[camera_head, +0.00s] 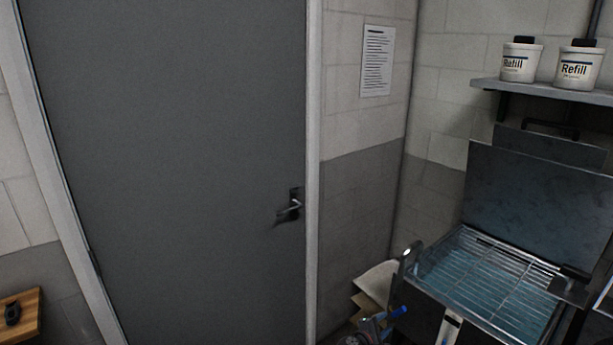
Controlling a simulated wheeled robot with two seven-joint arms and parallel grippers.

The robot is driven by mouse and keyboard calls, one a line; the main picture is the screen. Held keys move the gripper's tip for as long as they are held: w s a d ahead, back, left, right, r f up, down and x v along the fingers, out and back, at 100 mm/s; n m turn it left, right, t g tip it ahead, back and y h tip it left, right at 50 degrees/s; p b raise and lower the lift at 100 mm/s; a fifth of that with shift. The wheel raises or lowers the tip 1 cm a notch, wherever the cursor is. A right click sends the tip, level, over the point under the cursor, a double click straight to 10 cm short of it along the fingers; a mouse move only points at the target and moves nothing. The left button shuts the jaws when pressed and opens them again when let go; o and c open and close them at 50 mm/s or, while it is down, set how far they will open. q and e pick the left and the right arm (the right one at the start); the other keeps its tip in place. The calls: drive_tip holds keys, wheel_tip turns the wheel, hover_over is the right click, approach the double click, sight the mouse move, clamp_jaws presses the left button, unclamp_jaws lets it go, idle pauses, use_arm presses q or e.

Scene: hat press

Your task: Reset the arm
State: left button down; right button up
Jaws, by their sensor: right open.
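My left gripper and left arm are out of view.
An open metal machine (545,215) with a wire rack (492,278) stands at the right. Above it, a shelf (545,90) holds two white Refill tubs. A grey door (170,160) fills the left. A wooden surface (30,309) with a dark object shows bottom left.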

drive_tip(key=a+f+m+g+y, duration=0.1)
drive_tip(key=a+f+m+y, duration=0.4)
drive_tip(key=f+m+y, duration=0.15)
drive_tip(key=s+a+f+m+g+y, duration=0.1)
drive_tip(key=s+a+f+m+y, duration=0.1)
drive_tip(key=s+f, duration=0.5)
drive_tip(key=s+a+f+m+g+y, duration=0.2)
drive_tip(key=s+f+m, duration=0.1)
drive_tip(key=s+f, duration=0.45)
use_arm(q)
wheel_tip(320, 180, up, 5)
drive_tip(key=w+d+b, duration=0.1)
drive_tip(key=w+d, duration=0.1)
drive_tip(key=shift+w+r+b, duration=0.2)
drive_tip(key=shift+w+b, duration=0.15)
use_arm(e)
drive_tip(key=s+f+g, duration=0.1)
drive_tip(key=s+f, duration=0.5)
drive_tip(key=s, duration=0.8)
drive_tip(key=s+d+f+m+g+y, duration=0.1)
drive_tip(key=s+f, duration=0.6)
drive_tip(key=s, duration=0.7)
drive_tip(key=s+f+g, duration=0.3)
drive_tip(key=s+f, duration=0.3)
drive_tip(key=s, duration=0.9)
drive_tip(key=shift+d+f, duration=0.15)
drive_tip(key=shift+d, duration=0.25)
drive_tip(key=shift+w+y, duration=0.1)
drive_tip(key=shift+y, duration=0.15)
